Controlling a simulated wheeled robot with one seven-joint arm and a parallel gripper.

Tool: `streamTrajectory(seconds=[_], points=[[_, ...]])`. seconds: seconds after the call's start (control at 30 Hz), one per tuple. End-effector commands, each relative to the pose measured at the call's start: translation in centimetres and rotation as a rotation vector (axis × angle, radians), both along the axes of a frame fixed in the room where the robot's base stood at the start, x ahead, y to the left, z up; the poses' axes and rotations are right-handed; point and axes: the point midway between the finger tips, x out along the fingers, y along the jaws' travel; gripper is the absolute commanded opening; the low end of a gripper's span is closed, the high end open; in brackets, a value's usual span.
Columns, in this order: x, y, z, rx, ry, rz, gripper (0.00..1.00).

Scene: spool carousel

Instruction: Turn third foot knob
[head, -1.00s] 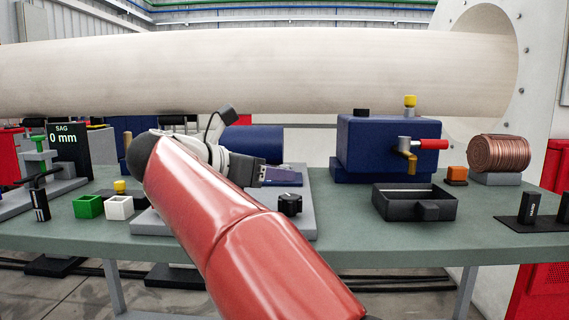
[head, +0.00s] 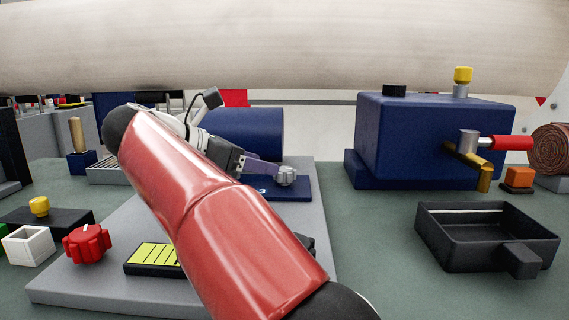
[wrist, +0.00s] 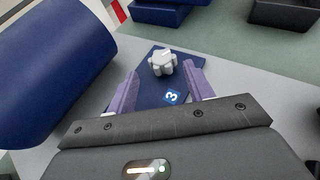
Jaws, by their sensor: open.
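The third foot knob (wrist: 162,62) is a light grey lobed knob on a dark blue foot plate (wrist: 150,85) marked "3" in the wrist view. It also shows in the head view (head: 286,175), at the end of the gripper. My gripper (wrist: 163,82) has two purple fingers, spread apart and empty. The knob lies just beyond and between the fingertips in the wrist view; I cannot tell whether they touch it. In the head view, my red arm hides part of the base plate, and one purple finger (head: 262,172) reaches toward the knob.
A blue cylinder (head: 243,133) lies beside the foot plate. A blue box (head: 430,130) with a red-handled lever stands to the right, with a black tray (head: 487,235) in front. A red knob (head: 87,243) sits at the left. A large pale pipe (head: 280,45) spans the back.

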Motion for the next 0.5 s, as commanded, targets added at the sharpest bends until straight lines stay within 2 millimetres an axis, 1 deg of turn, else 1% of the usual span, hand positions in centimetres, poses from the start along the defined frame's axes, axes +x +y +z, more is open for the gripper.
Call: streamTrajectory(seconds=[0.3, 0.5], points=[[2.5, -3.9, -1.9, 0.0, 0.001, -0.002, 0.52], [3.5, -5.2, -2.6, 0.0, 0.0, 0.0, 0.52]])
